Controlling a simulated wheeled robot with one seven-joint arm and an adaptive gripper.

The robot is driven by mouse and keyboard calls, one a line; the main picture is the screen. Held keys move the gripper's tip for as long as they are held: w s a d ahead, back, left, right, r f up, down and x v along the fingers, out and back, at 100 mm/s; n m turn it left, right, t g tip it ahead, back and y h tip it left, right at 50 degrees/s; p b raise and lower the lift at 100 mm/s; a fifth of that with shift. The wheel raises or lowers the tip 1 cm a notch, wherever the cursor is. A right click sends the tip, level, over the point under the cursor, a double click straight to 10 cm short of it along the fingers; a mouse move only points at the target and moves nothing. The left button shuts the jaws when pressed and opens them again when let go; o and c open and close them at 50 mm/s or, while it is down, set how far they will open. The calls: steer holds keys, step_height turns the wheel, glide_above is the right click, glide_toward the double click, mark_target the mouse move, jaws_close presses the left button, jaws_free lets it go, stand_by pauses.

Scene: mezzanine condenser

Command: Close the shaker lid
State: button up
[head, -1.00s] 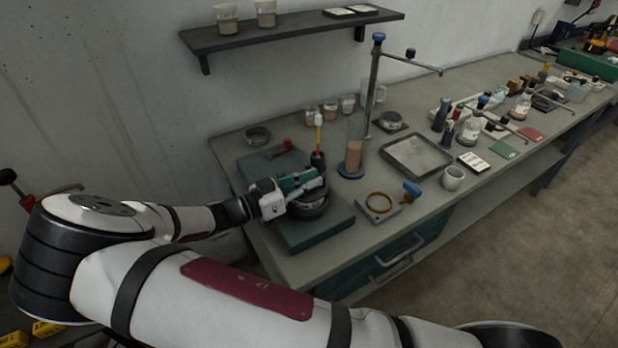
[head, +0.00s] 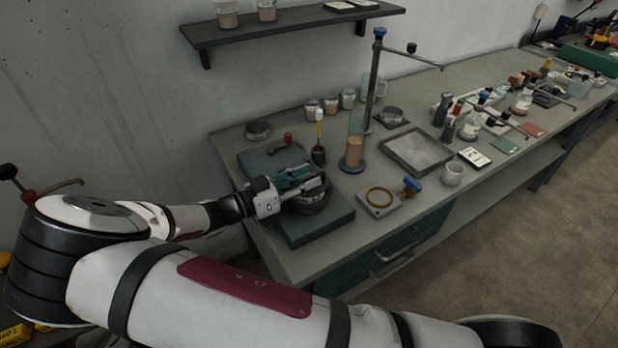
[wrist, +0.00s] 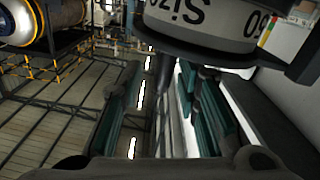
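The shaker's teal base (head: 318,230) stands at the front left of the bench, with a dark round sieve (head: 312,207) on it. Behind it lies a flat teal panel (head: 255,163) with a red knob (head: 288,138); this looks like the shaker lid, lying open away from the sieve. My gripper (head: 305,182) is at the sieve's upper left side, partly covering it. The sieve (wrist: 200,22) with printed lettering fills the top there, outside the fingers. Whether they touch it is unclear.
A plate with a brass ring (head: 379,198) lies to the right. A metal stand (head: 372,90) rises behind. A shelf (head: 290,27) hangs above.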

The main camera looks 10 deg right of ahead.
steer(key=v, duration=1)
steer(key=shift+s+a, duration=0.15)
steer(key=shift+a, duration=0.25)
steer(key=shift+d, duration=0.1)
steer(key=s+d+r+n+g+y, duration=0.2)
steer(key=s+d+r+g+y, duration=0.15)
steer(key=d+r+y, duration=0.2)
steer(key=s+d+r+n+g+y, duration=0.2)
steer(key=s+d+r+g+y, duration=0.1)
steer(key=d+r+g+y, duration=0.25)
steer(key=s+d+r+n+t+y, duration=0.3)
steer(key=s+r+n+t, duration=0.1)
steer(key=s+r, duration=0.3)
steer(key=s+d+r+n+t+y, duration=0.3)
steer(key=s+d+r+n+t, duration=0.1)
steer(key=s+r, duration=0.3)
steer(key=shift+s+r+t, duration=0.4)
steer(key=shift+s+t, duration=0.1)
steer(key=shift+s, duration=0.35)
